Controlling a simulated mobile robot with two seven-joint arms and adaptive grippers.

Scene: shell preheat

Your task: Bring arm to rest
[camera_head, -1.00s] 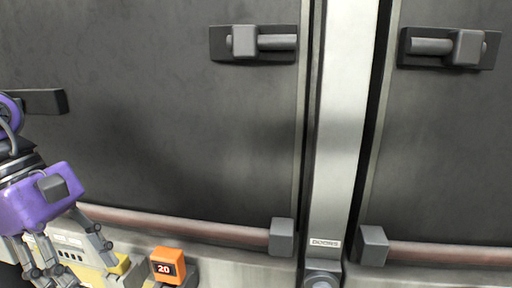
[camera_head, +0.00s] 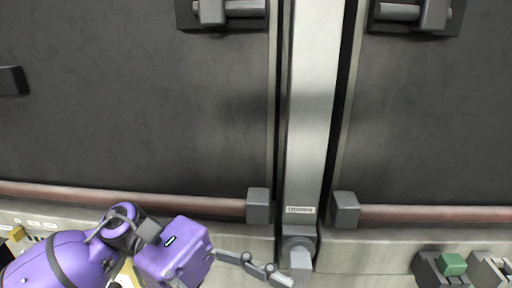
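My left arm comes in from the lower left, purple. My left gripper (camera_head: 268,272) points right along the bottom edge. The other finger is hidden or out of frame, so the opening cannot be judged. Nothing is seen held. My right gripper is not in view.
Two large dark doors, left (camera_head: 130,100) and right (camera_head: 430,120), flank a pale metal post (camera_head: 315,90). Reddish bars (camera_head: 120,200) run along their lower edges. A green button (camera_head: 453,264) sits in a dark housing at the lower right. The space before the doors is clear.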

